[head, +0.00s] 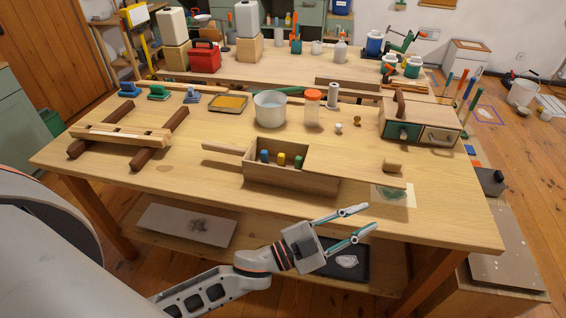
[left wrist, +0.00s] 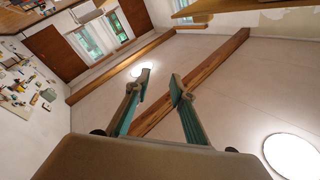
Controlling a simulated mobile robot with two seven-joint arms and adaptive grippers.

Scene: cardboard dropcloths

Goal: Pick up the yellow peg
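The yellow peg (head: 281,159) stands in an open wooden box (head: 290,181) on the table, between a blue peg (head: 264,156) and a green peg (head: 298,162). Only the upper part of each peg shows above the front wall. My left gripper (head: 357,222) is in front of the table's near edge, right of and nearer than the box. Its fingers are apart with nothing between them. In the left wrist view the fingers (left wrist: 158,85) are also apart and empty, facing the ceiling. My right gripper is not in view.
A wooden lid or board (head: 350,167) extends right from the box. A wooden rack (head: 122,135) is at left. The front left tabletop (head: 180,190) is clear.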

